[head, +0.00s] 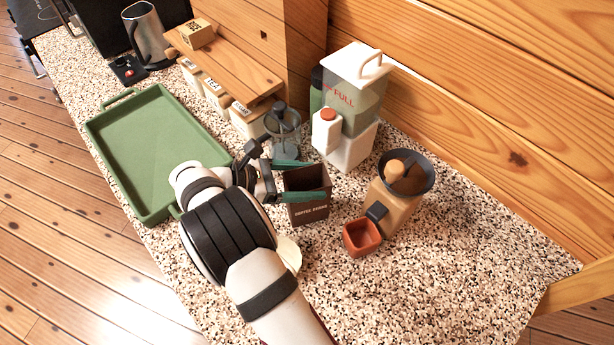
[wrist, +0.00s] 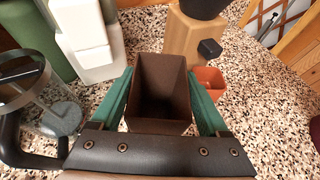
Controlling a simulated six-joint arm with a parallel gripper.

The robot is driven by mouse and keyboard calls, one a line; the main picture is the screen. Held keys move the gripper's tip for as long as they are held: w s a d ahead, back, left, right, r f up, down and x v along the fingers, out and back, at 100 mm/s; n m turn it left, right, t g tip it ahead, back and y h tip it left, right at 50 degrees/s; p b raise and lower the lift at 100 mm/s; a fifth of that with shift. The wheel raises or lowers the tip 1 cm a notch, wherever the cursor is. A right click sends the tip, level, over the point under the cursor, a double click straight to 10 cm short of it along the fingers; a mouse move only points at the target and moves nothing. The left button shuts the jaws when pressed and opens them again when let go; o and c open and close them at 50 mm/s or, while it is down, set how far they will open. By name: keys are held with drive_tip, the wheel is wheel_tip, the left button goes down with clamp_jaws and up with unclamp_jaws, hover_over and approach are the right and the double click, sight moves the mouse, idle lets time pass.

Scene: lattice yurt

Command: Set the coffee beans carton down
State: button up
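The coffee beans carton (head: 310,207) is a dark brown, open-topped box with pale lettering on its front. It is upright between the two green fingers of my gripper (head: 291,179). In the wrist view the carton (wrist: 160,82) shows its dark inside, and the fingers of my gripper (wrist: 162,105) lie along its two sides, closed on it. Its base is low, at or just above the speckled counter (head: 440,270); I cannot tell whether it touches. Its contents are not visible.
A tan grinder (head: 396,205) and a small red-orange cup (head: 361,237) stand right of the carton. A glass press (head: 283,130), a white bottle (head: 326,130) and a lidded tank (head: 352,92) stand behind. A green tray (head: 150,150) lies left. The front-right counter is clear.

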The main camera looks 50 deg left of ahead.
drive_tip(key=shift+o, duration=1.4)
drive_tip(key=v, duration=1.5)
drive_tip(key=shift+s+a+r, duration=0.2)
drive_tip(key=shift+s, duration=0.1)
